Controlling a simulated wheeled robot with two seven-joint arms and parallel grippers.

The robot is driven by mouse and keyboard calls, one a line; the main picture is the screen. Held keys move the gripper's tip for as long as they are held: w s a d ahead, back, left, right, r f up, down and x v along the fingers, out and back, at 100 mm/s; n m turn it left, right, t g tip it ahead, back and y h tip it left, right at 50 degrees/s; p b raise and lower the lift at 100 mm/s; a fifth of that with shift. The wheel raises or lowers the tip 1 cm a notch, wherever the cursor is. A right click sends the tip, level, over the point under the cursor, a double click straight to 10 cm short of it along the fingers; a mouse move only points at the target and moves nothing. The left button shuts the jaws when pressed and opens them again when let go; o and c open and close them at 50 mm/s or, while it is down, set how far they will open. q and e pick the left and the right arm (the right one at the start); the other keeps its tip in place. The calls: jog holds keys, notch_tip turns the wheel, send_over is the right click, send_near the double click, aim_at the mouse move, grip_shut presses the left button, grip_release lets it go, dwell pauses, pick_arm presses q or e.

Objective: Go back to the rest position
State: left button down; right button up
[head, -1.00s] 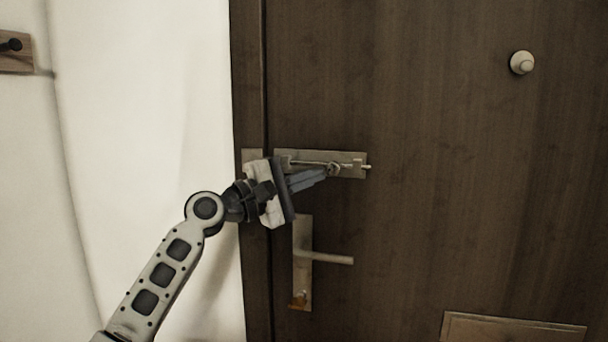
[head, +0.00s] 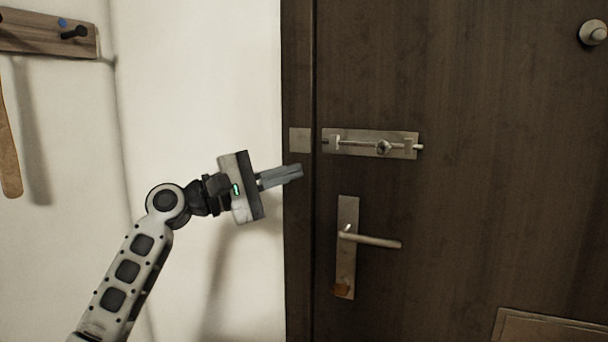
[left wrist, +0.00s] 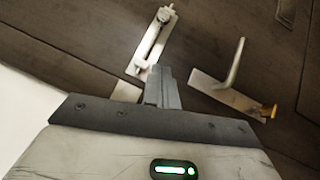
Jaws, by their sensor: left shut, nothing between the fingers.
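My left gripper (head: 296,172) is shut and empty, in front of the door frame in the head view. It is left of and a little below the slide bolt (head: 370,144) on the dark wooden door (head: 480,200), apart from it. The bolt's rod sits on its plate, clear of the small plate on the frame. In the left wrist view, the shut fingers (left wrist: 160,74) point toward the door, with the bolt (left wrist: 152,42) just beyond. My right gripper is in neither view.
A lever handle (head: 372,240) on a plate is below the bolt. A round knob (head: 593,33) is at the upper right. A wooden peg rack (head: 40,36) hangs on the white wall at left. The wall area around my left arm is clear.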

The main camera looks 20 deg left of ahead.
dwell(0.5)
pick_arm(q)
jog(key=s+d+f+m+y, duration=0.1)
jog(key=s+d+f+y, duration=0.1)
jog(key=f, duration=0.9)
jog(key=s+d+f+m+g+y, duration=0.1)
jog(key=s+d+f+m+y, duration=0.15)
jog(key=f, duration=0.75)
jog(key=s+d+f+m+y, duration=0.1)
jog(key=d+f+y, duration=0.15)
jog(key=f, duration=0.85)
jog(key=s+d+f+m+g+y, duration=0.1)
jog(key=s+d+f+m+y, duration=0.1)
jog(key=s+f+m, duration=0.2)
jog(key=s+d+f+m+g+y, duration=0.1)
jog(key=s+f+m, duration=0.4)
jog(key=s+f, duration=0.6)
jog(key=s+y, duration=0.1)
jog(key=s, duration=0.5)
jog(key=shift+s+d, duration=0.2)
jog(key=shift+d, duration=0.15)
jog(key=shift+f, duration=0.1)
